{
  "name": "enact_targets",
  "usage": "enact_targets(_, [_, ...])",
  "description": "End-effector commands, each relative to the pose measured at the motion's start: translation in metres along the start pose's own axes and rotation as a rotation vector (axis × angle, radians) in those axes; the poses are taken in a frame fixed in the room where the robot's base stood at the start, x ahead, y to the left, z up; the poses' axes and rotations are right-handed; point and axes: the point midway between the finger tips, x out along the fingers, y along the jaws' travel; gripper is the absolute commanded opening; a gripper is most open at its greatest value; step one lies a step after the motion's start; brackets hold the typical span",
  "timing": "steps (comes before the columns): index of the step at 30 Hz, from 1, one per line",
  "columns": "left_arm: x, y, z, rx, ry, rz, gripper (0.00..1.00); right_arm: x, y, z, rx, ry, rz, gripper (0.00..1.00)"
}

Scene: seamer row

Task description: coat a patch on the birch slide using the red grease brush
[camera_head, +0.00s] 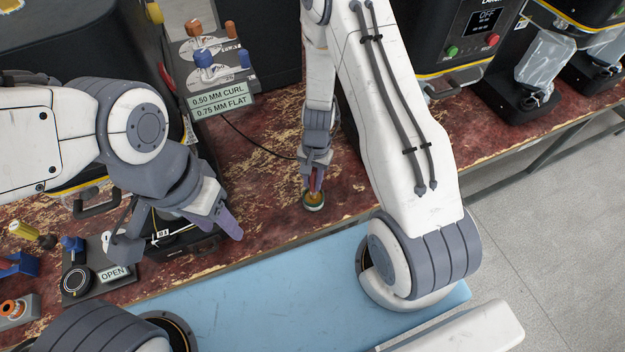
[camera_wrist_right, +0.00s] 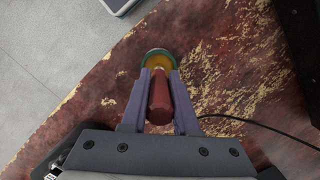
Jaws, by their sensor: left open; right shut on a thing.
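My right gripper (camera_head: 315,182) is shut on the red grease brush (camera_wrist_right: 159,100), whose red handle stands between the fingers; the gripper also shows in the right wrist view (camera_wrist_right: 159,76). The brush's lower end is at a small round pot (camera_head: 314,205) with a green rim and yellow inside, standing near the bench's front edge. The pot also shows in the right wrist view (camera_wrist_right: 158,56). I cannot tell whether the bristles touch the yellow. My left gripper (camera_head: 178,226) is open and empty over the left part of the bench. I cannot make out the birch slide.
The worn red bench (camera_head: 255,205) is clear around the pot, apart from a thin black cable. Behind stands a block with blue and orange knobs (camera_head: 212,68) and gauge labels. An OPEN plate (camera_head: 113,274) lies front left. Dark machines (camera_head: 455,45) stand right.

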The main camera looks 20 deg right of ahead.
Motion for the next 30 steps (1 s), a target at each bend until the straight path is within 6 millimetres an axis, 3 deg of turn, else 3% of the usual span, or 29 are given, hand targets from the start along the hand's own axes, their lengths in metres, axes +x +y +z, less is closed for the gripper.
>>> enact_targets(25, [-0.059, 0.004, -0.003, 0.000, 0.000, 0.000, 0.50, -0.064, 0.000, 0.010, 0.000, -0.001, 0.001, 0.00])
enact_targets(30, [-0.064, 0.005, -0.003, 0.002, 0.000, 0.000, 0.50, -0.070, 0.000, 0.011, 0.001, -0.001, 0.001, 0.00])
